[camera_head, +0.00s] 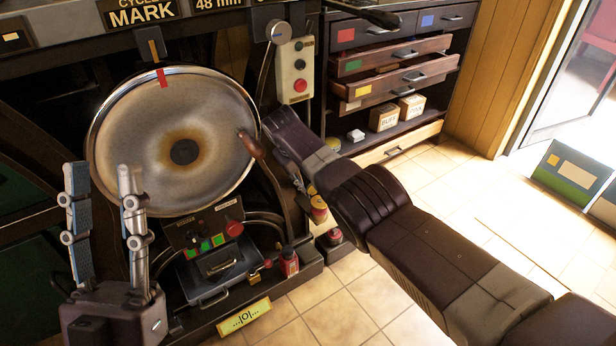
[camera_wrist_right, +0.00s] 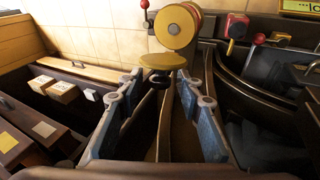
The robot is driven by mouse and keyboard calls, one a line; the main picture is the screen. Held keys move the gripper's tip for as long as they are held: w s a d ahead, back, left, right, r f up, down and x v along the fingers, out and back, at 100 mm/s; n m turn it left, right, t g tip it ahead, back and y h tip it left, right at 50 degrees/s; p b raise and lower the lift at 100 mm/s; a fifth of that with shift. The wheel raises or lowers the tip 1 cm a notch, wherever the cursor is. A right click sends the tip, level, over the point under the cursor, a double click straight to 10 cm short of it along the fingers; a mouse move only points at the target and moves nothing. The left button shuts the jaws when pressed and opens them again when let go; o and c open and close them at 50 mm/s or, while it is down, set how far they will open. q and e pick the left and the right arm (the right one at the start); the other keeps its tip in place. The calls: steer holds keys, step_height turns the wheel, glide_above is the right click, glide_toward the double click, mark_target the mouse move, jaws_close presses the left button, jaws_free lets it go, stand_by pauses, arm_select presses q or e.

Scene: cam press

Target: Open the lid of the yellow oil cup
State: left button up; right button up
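The yellow oil cup (camera_head: 318,213) stands at the right side of the press, just beyond my right forearm in the head view. In the right wrist view, a round yellow face (camera_wrist_right: 174,27) with an orange-red rim shows above a flat yellow disc (camera_wrist_right: 161,61). I cannot tell surely which is the lid or whether it is raised. My right gripper (camera_wrist_right: 164,84) is open, with the disc just beyond its fingertips and nothing seen between the fingers. Its fingers are mostly hidden in the head view. My left gripper (camera_head: 98,172) is open and empty, upright before the press at lower left.
The large round metal plate (camera_head: 210,120), a lever with a brown handle (camera_head: 251,146) and a control box (camera_head: 205,235) are close by. Drawers (camera_head: 405,75) stand behind.

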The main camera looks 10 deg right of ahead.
steer(key=v, duration=1.2)
stand_by(0.4)
